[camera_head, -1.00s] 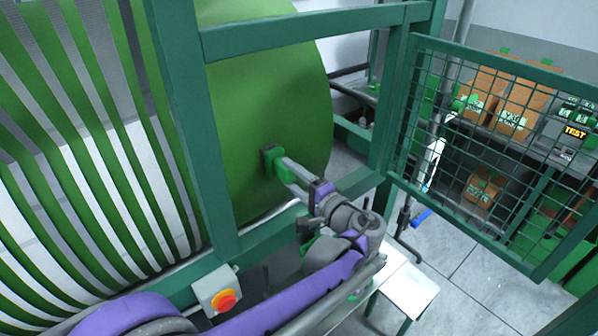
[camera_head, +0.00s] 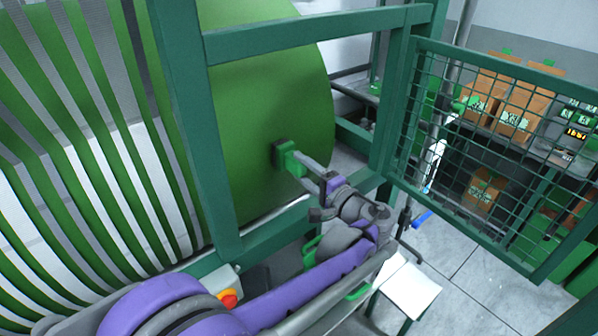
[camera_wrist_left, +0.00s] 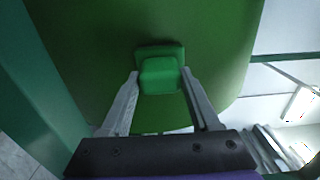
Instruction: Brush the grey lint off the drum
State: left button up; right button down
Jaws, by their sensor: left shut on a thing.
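The large green drum (camera_head: 265,110) stands inside the dark green frame, its flat round end face toward me. My left gripper (camera_head: 295,160) is shut on a green brush (camera_head: 285,152) with a dark pad, held at the drum's face; whether the pad touches the face I cannot tell. In the left wrist view the two fingers of the left gripper (camera_wrist_left: 160,82) clasp the sides of the green brush block (camera_wrist_left: 160,76), with the green drum (camera_wrist_left: 90,45) behind it. I cannot make out grey lint on the visible face. My right gripper is not in view.
Green frame bars (camera_head: 190,110) stand left of the arm and cross above it. A mesh door (camera_head: 490,150) is open at the right. A white-topped stool (camera_head: 408,290) stands below the arm. An orange-red button (camera_head: 228,298) sits by my arm. Green webbing (camera_head: 70,150) hangs at left.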

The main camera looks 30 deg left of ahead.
pick_arm(q)
jog(key=shift+w+d+p, duration=0.6)
jog(key=shift+w+d, duration=1.3)
jog(key=shift+w, duration=2.85)
jog(key=shift+s+a+b, duration=0.1)
jog(key=shift+s+a, duration=0.55)
jog(key=shift+s, duration=1)
jog(key=shift+s+a+b, duration=0.15)
jog(key=shift+s+a, duration=0.55)
jog(key=shift+s, duration=1)
jog(key=shift+s+a+b, duration=0.1)
jog(key=shift+s+a, duration=0.55)
jog(key=shift+s, duration=1)
jog(key=s, duration=0.1)
jog(key=s+a, duration=0.1)
jog(key=s, duration=0.1)
jog(key=shift+a, duration=0.2)
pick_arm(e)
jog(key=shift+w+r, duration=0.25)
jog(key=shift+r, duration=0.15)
pick_arm(q)
jog(key=shift+v, duration=2.95)
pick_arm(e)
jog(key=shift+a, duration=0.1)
